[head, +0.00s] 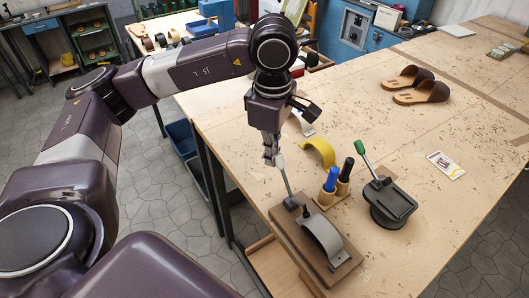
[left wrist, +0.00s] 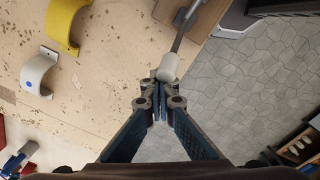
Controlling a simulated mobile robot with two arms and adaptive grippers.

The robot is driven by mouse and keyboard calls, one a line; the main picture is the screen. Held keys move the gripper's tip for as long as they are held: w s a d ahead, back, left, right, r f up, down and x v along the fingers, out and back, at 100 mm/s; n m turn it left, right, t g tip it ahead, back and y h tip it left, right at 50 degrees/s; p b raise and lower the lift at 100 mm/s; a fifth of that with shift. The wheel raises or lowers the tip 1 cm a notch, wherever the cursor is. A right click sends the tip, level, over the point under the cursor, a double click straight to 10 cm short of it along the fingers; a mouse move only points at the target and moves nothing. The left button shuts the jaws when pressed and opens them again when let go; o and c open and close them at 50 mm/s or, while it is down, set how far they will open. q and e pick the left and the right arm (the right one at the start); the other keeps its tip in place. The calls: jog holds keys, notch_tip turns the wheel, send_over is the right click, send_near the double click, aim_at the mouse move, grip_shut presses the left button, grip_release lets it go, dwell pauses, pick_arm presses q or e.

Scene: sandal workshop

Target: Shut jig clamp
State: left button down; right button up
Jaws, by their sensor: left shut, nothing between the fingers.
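The jig (head: 286,231) is a brown board with a grey arch (head: 322,236) on it, at the front edge of the bench. The clamp's metal lever (head: 286,183) rises steeply from the board's far left corner, with a pale grip at its upper end. In the left wrist view the lever's grip (left wrist: 168,68) is right at the fingertips. My left gripper (head: 272,158) is shut and empty, fingers pointing down by the grip; it also shows in the left wrist view (left wrist: 159,97). I cannot tell if they touch. My right gripper is out of view.
A yellow arch (head: 318,153) and a holder (head: 328,199) with blue and black handles stand close behind the jig. A black device with a green-handled lever (head: 390,202) is to the right. Sandals (head: 422,93) lie farther back. The bench's right front is clear.

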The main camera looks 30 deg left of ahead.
aim_at(285, 176)
pick_arm(q)
jog(key=shift+s+d+f, duration=0.65)
jog(key=shift+d+f, duration=0.15)
jog(key=shift+f, duration=0.05)
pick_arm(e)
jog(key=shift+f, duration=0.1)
pick_arm(q)
jog(key=d, duration=0.2)
jog(key=s+d+r, duration=0.1)
jog(key=shift+w+g, duration=0.3)
jog(key=shift+w, duration=0.1)
jog(key=r+p, duration=0.1)
jog(key=r, duration=0.1)
jog(key=a+r+p, duration=0.1)
jog(key=r, duration=0.1)
jog(key=r+p, duration=0.1)
jog(key=r, duration=0.1)
jog(key=shift+w+a+r+p, duration=0.15)
jog(key=shift+w+r+p, duration=0.05)
jog(key=shift+w+p, duration=0.15)
jog(key=shift+a+r+p, duration=0.2)
jog(key=shift+r+p, duration=0.15)
jog(key=shift+r, duration=0.35)
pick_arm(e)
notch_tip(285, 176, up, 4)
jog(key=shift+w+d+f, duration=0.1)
